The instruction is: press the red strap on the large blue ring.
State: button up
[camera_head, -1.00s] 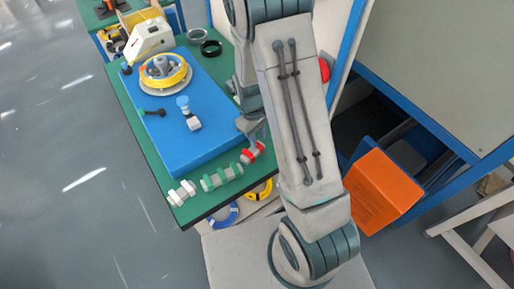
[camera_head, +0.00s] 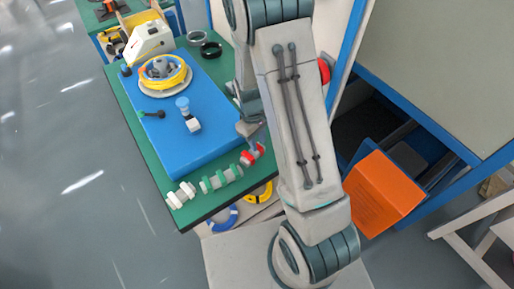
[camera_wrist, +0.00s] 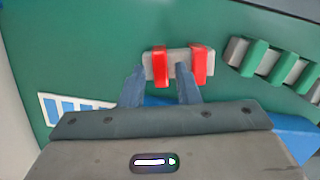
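Two red straps (camera_wrist: 160,68) sit on a grey block at the green table's near right edge; the red straps (camera_head: 252,153) also show in the head view beside my arm. My gripper (camera_wrist: 160,68) is open, its two fingertips apart on either side of the left red strap, with gaps visible. The right red strap (camera_wrist: 199,66) is outside the fingers. A blue ring (camera_head: 232,220) with white parts shows below the table's near edge. A yellow ring lies around a reel on the blue board. My fingertips are largely hidden in the head view.
Grey blocks with green straps (camera_head: 221,179) and white straps (camera_head: 181,194) stand in line on the green table (camera_head: 144,136). A yellow-and-black ring (camera_head: 259,193) is below the edge. The blue board (camera_head: 190,150) carries a small blue-topped part (camera_head: 184,104). An orange box (camera_head: 384,190) stands at right.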

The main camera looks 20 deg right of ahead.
jog(key=shift+f+b, duration=0.65)
jog(key=shift+f, duration=0.15)
jog(key=shift+r, duration=0.2)
jog(key=c, duration=0.6)
notch_tip(320, 180, up, 8)
jog(key=p, duration=0.5)
jog(key=shift+p, duration=0.35)
